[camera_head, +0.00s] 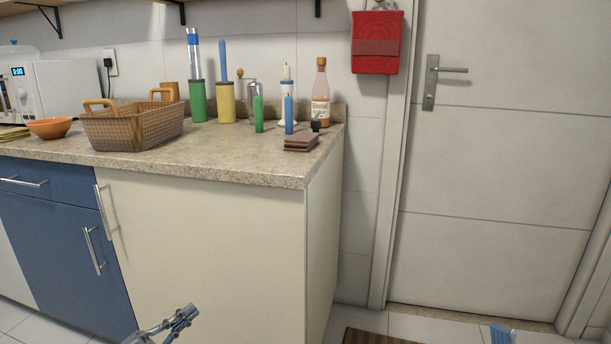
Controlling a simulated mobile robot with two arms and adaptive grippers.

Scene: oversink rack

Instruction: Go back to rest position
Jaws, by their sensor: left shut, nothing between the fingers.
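My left gripper (186,314) shows at the bottom of the head view, in front of the cream side panel of the counter and well below the countertop. It is shut and empty. A small blue part at the bottom right edge looks like the tip of my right gripper (503,334), over the floor near the door. Most of it is cut off, so its fingers cannot be read. Neither gripper touches anything that I can see.
The countertop (230,165) holds a wicker basket (135,128), an orange bowl (49,128), candles, a bottle (320,95) and brown slabs (300,143). A closed door (500,160) stands at right. A striped mat (375,337) lies on the floor between the grippers.

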